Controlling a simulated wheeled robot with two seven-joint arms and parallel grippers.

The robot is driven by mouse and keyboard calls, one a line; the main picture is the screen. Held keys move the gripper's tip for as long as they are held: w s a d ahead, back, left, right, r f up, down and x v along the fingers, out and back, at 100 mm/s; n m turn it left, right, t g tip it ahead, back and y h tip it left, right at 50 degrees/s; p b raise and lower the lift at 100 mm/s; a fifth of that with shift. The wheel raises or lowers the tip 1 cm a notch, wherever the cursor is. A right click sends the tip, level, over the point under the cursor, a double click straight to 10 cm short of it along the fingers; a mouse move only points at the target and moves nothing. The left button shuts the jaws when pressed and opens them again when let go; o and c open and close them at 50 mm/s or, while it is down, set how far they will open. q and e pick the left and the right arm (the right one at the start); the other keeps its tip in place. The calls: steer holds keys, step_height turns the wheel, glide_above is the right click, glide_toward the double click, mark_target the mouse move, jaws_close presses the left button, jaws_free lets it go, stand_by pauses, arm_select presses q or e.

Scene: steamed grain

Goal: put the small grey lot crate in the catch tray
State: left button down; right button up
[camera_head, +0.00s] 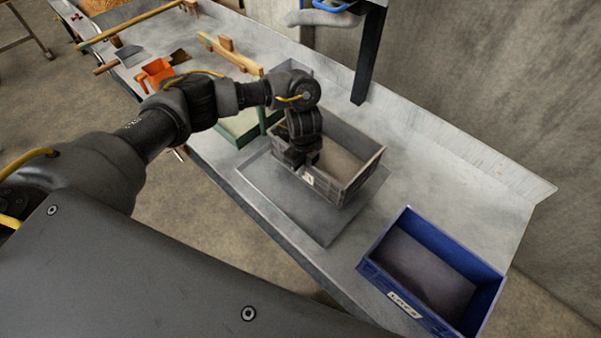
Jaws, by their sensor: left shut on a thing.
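The small grey lot crate (364,176) is open-topped, with a pale label on its near wall. It is at the middle of the bench, over the back right part of the flat grey catch tray (285,204). The tray's front and left parts show bare. My left gripper (303,162) points down and is shut on the crate's near left wall. The fingertips are partly hidden against the wall. I cannot tell whether the crate's bottom touches the tray. My right gripper is not in view.
A blue crate (440,323) with a label stands at the bench's right end. A green-edged tray (263,121) is left of the grey crate. An orange scoop (156,73) and wooden tools (231,54) lie farther left. A dark post (369,58) rises at the back.

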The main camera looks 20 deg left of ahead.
mark_target(301, 178)
arm_select(q)
steer(key=shift+a+f, duration=0.15)
steer(key=shift+w+a+f+b, duration=0.15)
steer(key=shift+f+b, duration=0.1)
steer(key=shift+f, duration=0.7)
steer(key=shift+w+a+f+b, duration=0.1)
steer(key=shift+f+b, duration=0.1)
steer(key=shift+f, duration=0.7)
steer(key=c, duration=2)
jaws_free()
steer(key=shift+s+f, duration=0.1)
steer(key=shift+f, duration=0.1)
steer(key=o, duration=0.5)
steer(key=shift+c, duration=0.2)
steer(key=shift+r, duration=0.1)
